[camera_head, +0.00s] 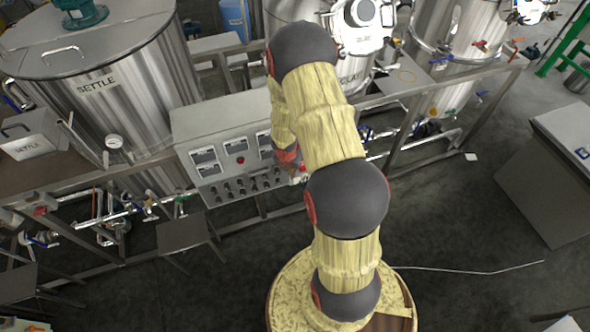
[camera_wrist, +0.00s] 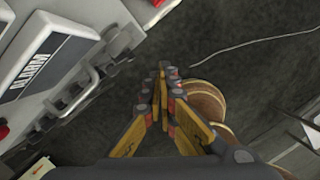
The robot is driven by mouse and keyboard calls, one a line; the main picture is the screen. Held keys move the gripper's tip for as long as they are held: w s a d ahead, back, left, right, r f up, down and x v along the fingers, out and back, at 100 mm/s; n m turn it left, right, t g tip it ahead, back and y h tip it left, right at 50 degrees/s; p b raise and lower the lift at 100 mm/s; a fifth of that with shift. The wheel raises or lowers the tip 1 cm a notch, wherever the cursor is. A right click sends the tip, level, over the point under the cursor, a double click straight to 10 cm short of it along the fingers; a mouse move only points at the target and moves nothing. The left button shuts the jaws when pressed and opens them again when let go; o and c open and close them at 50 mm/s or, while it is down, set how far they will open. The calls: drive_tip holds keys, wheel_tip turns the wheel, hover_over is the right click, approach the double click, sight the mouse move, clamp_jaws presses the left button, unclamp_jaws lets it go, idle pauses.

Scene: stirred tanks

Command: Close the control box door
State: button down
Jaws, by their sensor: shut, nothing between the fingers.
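The grey control box (camera_head: 222,135) stands on the bench in the middle of the head view. Its front carries several meters and rows of knobs, and my arm covers its right part. No open door can be made out on it from here. In the wrist view a pale grey panel marked ALARM (camera_wrist: 43,58) is at the upper left, with a grey handle-like bar (camera_wrist: 75,98) beside it. I cannot tell whether this panel is the door. My gripper (camera_wrist: 163,72) is shut and empty, apart from the panel and to its right. In the head view the gripper is mostly hidden.
A steel tank marked SETTLE (camera_head: 105,95) stands to the left, with a small grey SETTLE box (camera_head: 32,135) beside it. Pipes and valves run below the bench. A grey cabinet (camera_head: 555,165) stands at the right. Dark floor (camera_head: 450,215) is open between.

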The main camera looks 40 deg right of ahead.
drive_tip(key=s+d+p+v, duration=0.1)
drive_tip(key=d+p+v, duration=0.1)
drive_tip(key=v, duration=0.7)
drive_tip(key=shift+a+r+p, duration=0.5)
drive_tip(key=shift+p, duration=0.2)
